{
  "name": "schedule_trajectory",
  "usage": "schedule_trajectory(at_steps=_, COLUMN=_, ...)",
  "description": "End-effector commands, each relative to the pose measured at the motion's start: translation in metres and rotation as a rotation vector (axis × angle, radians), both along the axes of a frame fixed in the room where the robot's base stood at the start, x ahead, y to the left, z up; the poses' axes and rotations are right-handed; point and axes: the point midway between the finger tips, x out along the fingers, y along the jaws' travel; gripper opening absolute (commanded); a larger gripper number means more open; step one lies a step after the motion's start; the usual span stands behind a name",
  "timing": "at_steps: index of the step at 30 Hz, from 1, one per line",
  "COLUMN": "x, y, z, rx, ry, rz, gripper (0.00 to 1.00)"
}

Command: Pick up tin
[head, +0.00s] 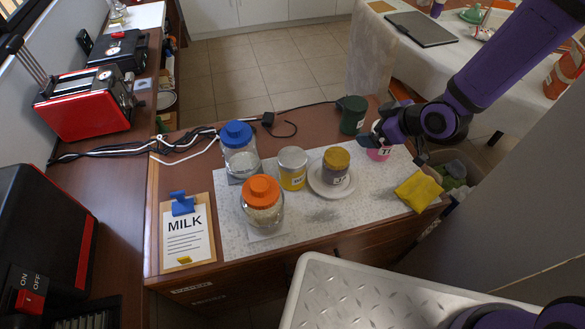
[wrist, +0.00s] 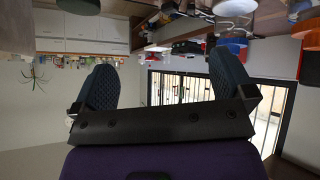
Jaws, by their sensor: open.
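Several tin-like containers stand on the counter. A pink one (head: 378,155) with a partly hidden label is at the right, partly covered by my gripper. A yellow one with a silver lid (head: 292,169) stands mid-mat. A purple-grey one with a mustard lid (head: 336,166) stands on a white saucer (head: 318,187). A dark green one (head: 352,115) stands behind. I cannot tell which is the tin. My gripper (head: 370,142) is at the pink one's top; contact is unclear. In the wrist view my gripper (wrist: 163,68) has its fingers wide apart with nothing between them.
Jars with blue (head: 236,134) and orange (head: 261,191) lids stand left on the speckled mat (head: 310,235). A yellow cloth (head: 418,191) lies at the right edge. A milk clipboard (head: 187,232) lies left. Cables run behind.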

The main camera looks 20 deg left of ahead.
Motion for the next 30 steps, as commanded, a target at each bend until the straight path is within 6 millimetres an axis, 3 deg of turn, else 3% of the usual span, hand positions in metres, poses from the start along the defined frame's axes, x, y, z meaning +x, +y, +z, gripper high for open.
schedule_trajectory(at_steps=1, x=-0.007, y=0.012, z=-0.016, rx=0.038, ry=0.011, rz=0.033, gripper=1.00)
schedule_trajectory(at_steps=6, x=-0.034, y=0.050, z=-0.052, rx=0.187, ry=0.020, rz=0.125, gripper=1.00)
schedule_trajectory(at_steps=15, x=-0.070, y=0.089, z=-0.083, rx=0.385, ry=0.033, rz=0.191, gripper=1.00)
schedule_trajectory(at_steps=20, x=-0.075, y=0.099, z=-0.088, rx=0.417, ry=0.034, rz=0.198, gripper=1.00)
schedule_trajectory(at_steps=30, x=-0.065, y=0.139, z=-0.105, rx=0.418, ry=0.034, rz=0.198, gripper=1.00)
